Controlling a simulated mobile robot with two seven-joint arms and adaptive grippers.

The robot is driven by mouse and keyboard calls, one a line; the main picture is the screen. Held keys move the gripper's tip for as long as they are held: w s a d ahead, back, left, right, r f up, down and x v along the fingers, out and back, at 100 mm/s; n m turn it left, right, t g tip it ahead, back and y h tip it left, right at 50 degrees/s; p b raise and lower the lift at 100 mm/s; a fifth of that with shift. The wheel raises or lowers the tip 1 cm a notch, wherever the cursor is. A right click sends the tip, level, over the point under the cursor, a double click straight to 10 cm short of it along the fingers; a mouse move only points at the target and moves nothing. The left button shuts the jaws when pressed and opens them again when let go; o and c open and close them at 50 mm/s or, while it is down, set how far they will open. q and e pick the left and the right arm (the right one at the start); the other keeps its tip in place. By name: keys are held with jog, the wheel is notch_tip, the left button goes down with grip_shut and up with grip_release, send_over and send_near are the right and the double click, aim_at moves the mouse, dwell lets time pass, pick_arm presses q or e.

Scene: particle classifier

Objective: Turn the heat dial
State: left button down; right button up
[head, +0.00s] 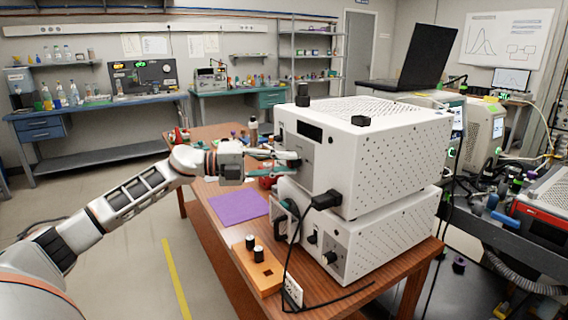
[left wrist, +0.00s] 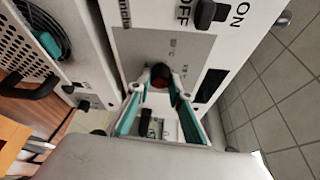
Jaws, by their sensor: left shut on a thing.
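The heat dial, a round black knob with a reddish face (left wrist: 160,74), sits on the grey front panel of the upper white machine (head: 385,160). My left gripper (head: 286,160) reaches that panel from the left in the head view. In the left wrist view its teal-padded fingers (left wrist: 157,86) close on either side of the dial and grip it. The dial's markings are too small to read. My right gripper does not show.
A black ON/OFF switch (left wrist: 207,14) is beside the dial panel. A lower white machine (head: 375,245) supports the upper one. A purple mat (head: 238,208), a wooden block (head: 258,275) with black-topped pieces and a black cable (head: 290,240) are near the table's front.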

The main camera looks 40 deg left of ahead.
pick_arm(q)
jog(key=shift+r+m+g+y+p, duration=0.1)
jog(key=shift+m+g+y+p, duration=0.15)
jog(key=shift+m+y+p, duration=0.85)
jog(key=shift+r+m+g+y+p, duration=0.1)
jog(key=shift+m+g+y+p, duration=0.25)
jog(key=shift+m, duration=1.35)
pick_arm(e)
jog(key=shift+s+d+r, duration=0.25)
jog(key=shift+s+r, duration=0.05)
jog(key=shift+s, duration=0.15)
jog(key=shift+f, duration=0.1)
pick_arm(q)
jog(key=c, duration=1.8)
grip_release()
jog(key=shift+f, duration=0.1)
